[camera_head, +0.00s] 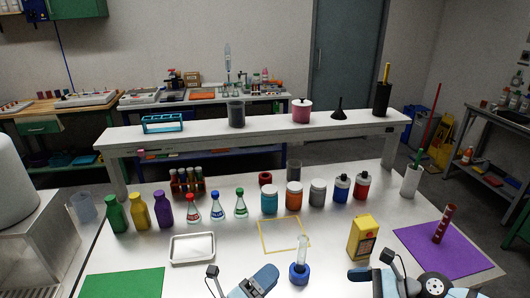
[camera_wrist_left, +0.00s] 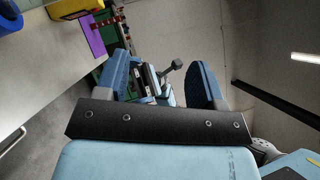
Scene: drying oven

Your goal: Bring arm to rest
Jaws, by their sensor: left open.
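My left gripper (camera_head: 262,280) shows at the bottom edge of the head view, just left of and below the blue-based glass cylinder (camera_head: 300,262). In the left wrist view its two blue fingers (camera_wrist_left: 162,80) stand wide apart with nothing held between them.
The white table (camera_head: 225,275) holds a white tray (camera_head: 192,248), a green mat (camera_head: 124,284), a purple mat (camera_head: 468,262) with a dark red tube (camera_head: 444,223), and a yellow square outline (camera_head: 284,252). Several bottles, flasks and jars (camera_head: 269,202) stand in a row behind.

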